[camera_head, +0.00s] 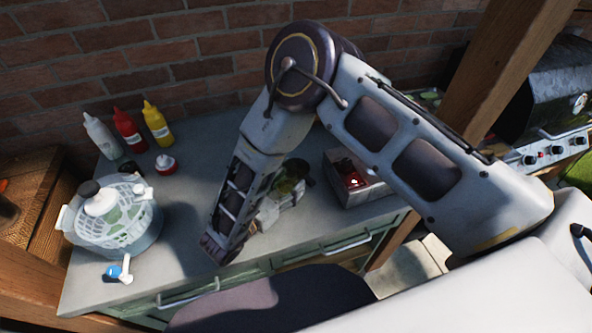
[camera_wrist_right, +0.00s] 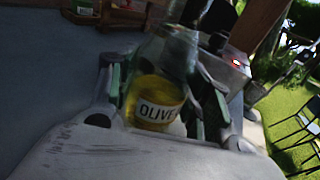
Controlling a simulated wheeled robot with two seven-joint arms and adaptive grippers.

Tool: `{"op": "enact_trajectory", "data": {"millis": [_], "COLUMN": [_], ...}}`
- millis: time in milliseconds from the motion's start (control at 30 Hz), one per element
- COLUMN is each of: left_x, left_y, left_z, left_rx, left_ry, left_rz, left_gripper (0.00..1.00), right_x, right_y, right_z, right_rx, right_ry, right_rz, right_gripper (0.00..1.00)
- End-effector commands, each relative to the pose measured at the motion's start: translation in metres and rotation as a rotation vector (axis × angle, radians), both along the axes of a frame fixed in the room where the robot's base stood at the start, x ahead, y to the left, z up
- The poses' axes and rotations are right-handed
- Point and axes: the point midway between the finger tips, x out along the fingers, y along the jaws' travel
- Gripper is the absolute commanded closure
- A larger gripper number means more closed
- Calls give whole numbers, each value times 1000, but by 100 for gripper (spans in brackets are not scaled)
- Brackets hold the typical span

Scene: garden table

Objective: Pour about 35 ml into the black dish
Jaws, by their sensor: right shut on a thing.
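An oil bottle (camera_wrist_right: 155,100) with yellow oil and a white label reading "OLIVE" stands between the fingers of my right gripper (camera_wrist_right: 160,88) in the right wrist view. The gripper is shut on it. In the head view my right gripper (camera_head: 277,208) is over the middle of the counter, partly hidden by my right arm, and the greenish bottle (camera_head: 291,181) shows only in part. I cannot make out the black dish in either view; my arm hides part of the counter. My left gripper is not in view.
On the grey counter (camera_head: 190,200) stand a salad spinner (camera_head: 138,233), a white bottle (camera_head: 103,138), a red bottle (camera_head: 129,131), a yellow bottle (camera_head: 156,124), a small red-and-white container (camera_head: 166,164) and a blue-and-white item (camera_head: 116,271). A box (camera_head: 370,192) stands right. A brick wall (camera_head: 200,60) is behind.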

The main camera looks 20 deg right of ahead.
Motion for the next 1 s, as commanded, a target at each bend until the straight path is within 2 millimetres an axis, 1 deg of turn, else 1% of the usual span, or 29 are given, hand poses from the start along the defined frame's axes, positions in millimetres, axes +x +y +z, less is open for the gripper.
{"op": "enact_trajectory", "data": {"millis": [133,433,767,867,1000], "left_x": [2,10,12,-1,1], "left_y": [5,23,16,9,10], "left_z": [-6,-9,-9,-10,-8], "left_rx": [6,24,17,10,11], "left_ry": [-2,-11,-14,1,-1], "left_rz": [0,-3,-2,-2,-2], "left_gripper": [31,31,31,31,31], "right_x": [0,-1,-1,-1,-1], "right_y": [1,1,1,1,1], "right_z": [-2,-2,-1,-1,1], "right_rx": [-19,-38,-39,-38,-39], "right_ry": [-31,-63,-66,-65,-65], "right_rz": [1,0,0,0,0], "right_gripper": [82,82,82,82,82]}}
